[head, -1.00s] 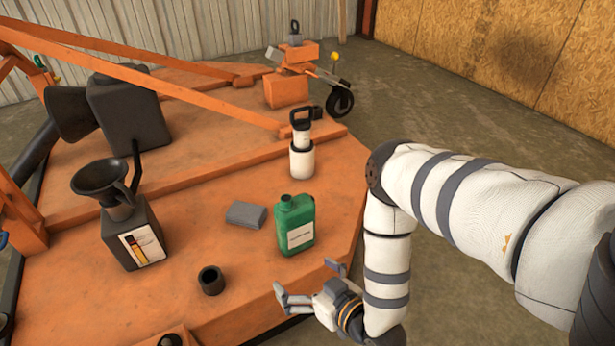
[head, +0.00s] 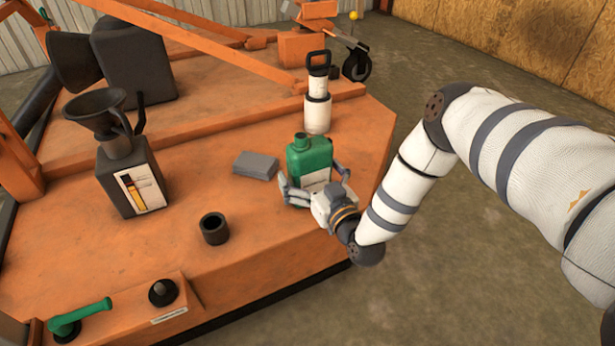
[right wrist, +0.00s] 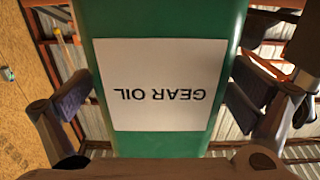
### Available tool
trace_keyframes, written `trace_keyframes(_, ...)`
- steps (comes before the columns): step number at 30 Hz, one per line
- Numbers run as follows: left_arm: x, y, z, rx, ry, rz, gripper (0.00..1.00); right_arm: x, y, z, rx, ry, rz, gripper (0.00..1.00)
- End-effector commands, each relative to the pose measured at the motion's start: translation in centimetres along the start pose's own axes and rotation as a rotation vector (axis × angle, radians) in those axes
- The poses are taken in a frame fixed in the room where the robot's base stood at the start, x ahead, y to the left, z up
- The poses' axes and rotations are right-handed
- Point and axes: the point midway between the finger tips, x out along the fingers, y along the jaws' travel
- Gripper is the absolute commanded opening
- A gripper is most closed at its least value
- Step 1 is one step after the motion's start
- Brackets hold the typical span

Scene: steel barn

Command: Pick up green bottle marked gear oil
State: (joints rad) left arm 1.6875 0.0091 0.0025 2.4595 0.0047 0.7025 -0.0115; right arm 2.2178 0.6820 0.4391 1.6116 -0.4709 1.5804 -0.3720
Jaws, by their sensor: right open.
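The green bottle (head: 309,156) stands upright on the orange deck (head: 250,215), its white label facing my right gripper. In the right wrist view the bottle (right wrist: 230,60) fills the middle, and its label reads GEAR OIL, upside down. My right gripper (head: 315,185) is open, with one finger on each side of the bottle. In the right wrist view a gap shows between the bottle and the fingers (right wrist: 160,95) on both sides. The lower part of the bottle is partly hidden by the gripper in the head view. My left gripper is not in view.
A grey block (head: 256,165) lies just left of the bottle. A white cylinder with a black handle (head: 317,112) stands behind it. A black ring (head: 214,228), a dark can with a funnel (head: 130,180) and a green-handled lever (head: 80,318) are further left. The deck's right edge is close.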

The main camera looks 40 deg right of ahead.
Motion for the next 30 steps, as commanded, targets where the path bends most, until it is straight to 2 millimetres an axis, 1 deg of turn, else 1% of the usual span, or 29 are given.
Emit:
trace_keyframes(5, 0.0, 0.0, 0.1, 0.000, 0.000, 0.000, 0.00, 0.1, 0.0, -0.1, 0.000, 0.000, 0.000, 1.00)
trace_keyframes(6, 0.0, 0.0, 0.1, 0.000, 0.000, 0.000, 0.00, 0.1, 0.0, -0.1, 0.000, -0.001, 0.000, 0.95)
trace_keyframes(11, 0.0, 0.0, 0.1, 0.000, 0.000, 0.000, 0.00, 0.0, 0.0, -0.1, 0.000, -0.001, 0.000, 0.59)
trace_keyframes(12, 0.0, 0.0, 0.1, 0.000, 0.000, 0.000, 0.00, 0.0, 0.0, -0.1, 0.000, -0.001, 0.000, 0.50)
trace_keyframes(14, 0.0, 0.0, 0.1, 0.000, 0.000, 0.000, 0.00, 0.0, 0.0, -0.1, 0.000, -0.001, 0.000, 0.36)
trace_keyframes(15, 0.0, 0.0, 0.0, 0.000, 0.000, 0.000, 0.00, 0.0, 0.0, -0.1, 0.000, -0.001, 0.000, 0.27)
trace_keyframes(16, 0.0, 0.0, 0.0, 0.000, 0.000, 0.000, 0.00, 0.0, 0.0, -0.1, 0.000, -0.001, 0.000, 0.21)
trace_keyframes(17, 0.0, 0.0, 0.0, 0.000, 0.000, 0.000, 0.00, 0.1, 0.0, -0.2, 0.001, 0.004, 0.000, 0.18)
trace_keyframes(25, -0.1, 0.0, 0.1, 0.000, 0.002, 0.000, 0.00, 0.1, 0.0, -0.5, 0.001, 0.004, 0.000, 0.18)
trace_keyframes(28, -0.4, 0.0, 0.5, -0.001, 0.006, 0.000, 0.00, 0.1, 0.0, -1.5, 0.002, 0.006, 0.000, 0.18)
trace_keyframes(30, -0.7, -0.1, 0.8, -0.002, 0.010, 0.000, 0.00, 0.1, 0.0, -2.6, 0.002, 0.007, 0.001, 0.18)
